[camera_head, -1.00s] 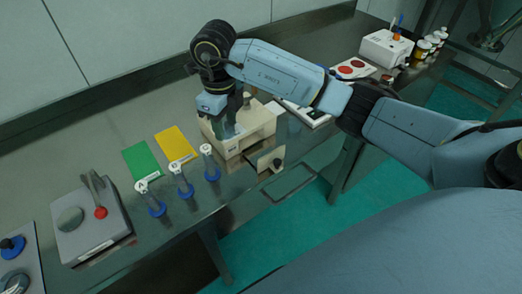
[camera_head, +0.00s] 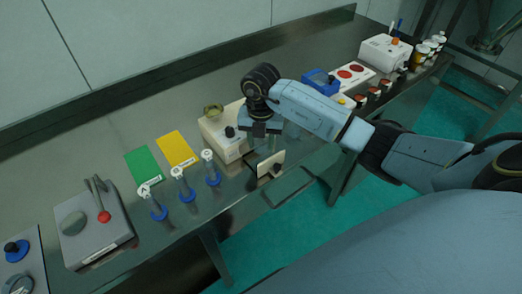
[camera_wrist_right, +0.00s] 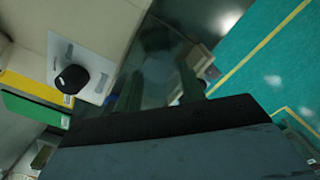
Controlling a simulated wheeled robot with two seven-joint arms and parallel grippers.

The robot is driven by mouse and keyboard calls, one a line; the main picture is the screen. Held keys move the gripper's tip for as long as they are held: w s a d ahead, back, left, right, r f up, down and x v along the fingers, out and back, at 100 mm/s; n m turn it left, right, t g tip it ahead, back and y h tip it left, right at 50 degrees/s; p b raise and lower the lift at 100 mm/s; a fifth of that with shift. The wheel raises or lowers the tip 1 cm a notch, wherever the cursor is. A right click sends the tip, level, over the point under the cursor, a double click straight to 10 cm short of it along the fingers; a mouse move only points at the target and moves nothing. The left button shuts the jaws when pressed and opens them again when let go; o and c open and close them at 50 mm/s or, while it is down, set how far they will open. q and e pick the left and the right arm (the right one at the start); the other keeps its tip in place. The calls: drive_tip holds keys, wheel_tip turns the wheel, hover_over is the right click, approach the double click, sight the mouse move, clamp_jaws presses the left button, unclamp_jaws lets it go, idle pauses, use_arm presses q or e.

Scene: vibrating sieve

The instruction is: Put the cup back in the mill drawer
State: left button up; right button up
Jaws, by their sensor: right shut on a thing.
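The beige mill (camera_head: 218,138) stands on the bench in the head view, with a black knob on its front; it also shows at the upper left of the right wrist view (camera_wrist_right: 108,22). Its drawer is pulled out, and the pale front panel (camera_head: 271,164) stands away from the body. My right gripper (camera_head: 262,146) points down beside the mill, over the drawer area. It is shut on a see-through cup (camera_wrist_right: 158,42), which shows only faintly between the fingers in the wrist view. The arm hides much of the drawer and cup in the head view. My left gripper is out of view.
Several blue-based tubes (camera_head: 183,186) stand left of the mill, before green (camera_head: 143,164) and yellow (camera_head: 177,149) cards. A blue device (camera_head: 320,82) and a white plate with red discs (camera_head: 352,74) lie to the right. The bench's front edge is close.

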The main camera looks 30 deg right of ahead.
sight(261, 151)
drive_tip(key=shift+f, duration=2.05)
drive_tip(key=shift+f, duration=0.1)
drive_tip(key=o, duration=0.8)
wheel_tip(261, 151, up, 12)
drive_tip(key=shift+r, duration=0.15)
